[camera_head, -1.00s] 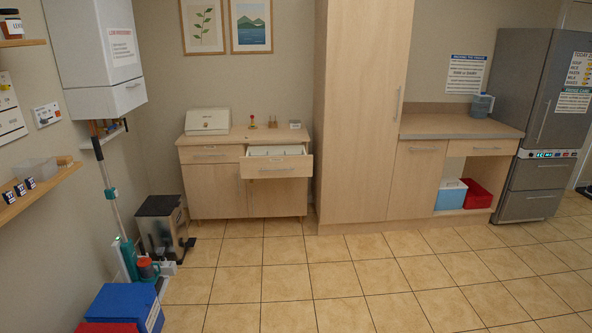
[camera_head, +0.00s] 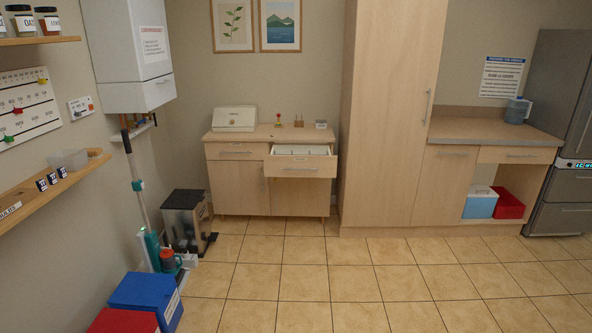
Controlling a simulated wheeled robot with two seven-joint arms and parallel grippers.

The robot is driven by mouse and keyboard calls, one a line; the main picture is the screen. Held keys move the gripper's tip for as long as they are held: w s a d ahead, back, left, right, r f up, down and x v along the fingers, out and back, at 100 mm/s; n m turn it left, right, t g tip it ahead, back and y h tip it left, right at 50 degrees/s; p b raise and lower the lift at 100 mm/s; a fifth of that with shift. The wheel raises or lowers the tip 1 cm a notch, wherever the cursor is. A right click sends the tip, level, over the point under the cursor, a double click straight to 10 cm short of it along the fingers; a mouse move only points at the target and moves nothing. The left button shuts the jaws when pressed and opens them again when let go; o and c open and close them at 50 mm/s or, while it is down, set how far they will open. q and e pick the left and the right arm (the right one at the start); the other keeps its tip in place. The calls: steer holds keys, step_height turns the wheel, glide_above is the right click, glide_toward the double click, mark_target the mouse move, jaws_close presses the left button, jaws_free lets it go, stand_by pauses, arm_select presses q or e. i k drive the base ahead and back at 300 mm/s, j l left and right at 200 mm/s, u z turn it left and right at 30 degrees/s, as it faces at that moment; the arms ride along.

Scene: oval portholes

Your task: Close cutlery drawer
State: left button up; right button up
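The cutlery drawer (camera_head: 300,168) is the upper right drawer of the low wooden sideboard (camera_head: 238,190) against the back wall. It stands pulled out, with a pale divided insert (camera_head: 303,150) showing inside and a bar handle on its front. The left drawer (camera_head: 235,152) beside it is shut. Neither of my grippers shows in the head view.
A bread box (camera_head: 235,119) and small items stand on the sideboard. A tall cabinet (camera_head: 391,120) is directly right of it. A bin (camera_head: 184,222), a floor cleaner (camera_head: 152,245) and blue (camera_head: 144,293) and red (camera_head: 122,320) boxes line the left wall. The tiled floor (camera_head: 310,270) ahead is clear.

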mark_target(284, 160)
steer(key=i+u, duration=0.15)
steer(key=i, duration=2.55)
steer(key=i+z, duration=0.1)
steer(key=i, duration=0.45)
steer(key=i+j+z, duration=0.1)
steer(key=i, duration=0.5)
steer(key=i+j, duration=0.1)
steer(key=i, duration=0.45)
steer(key=z, duration=0.05)
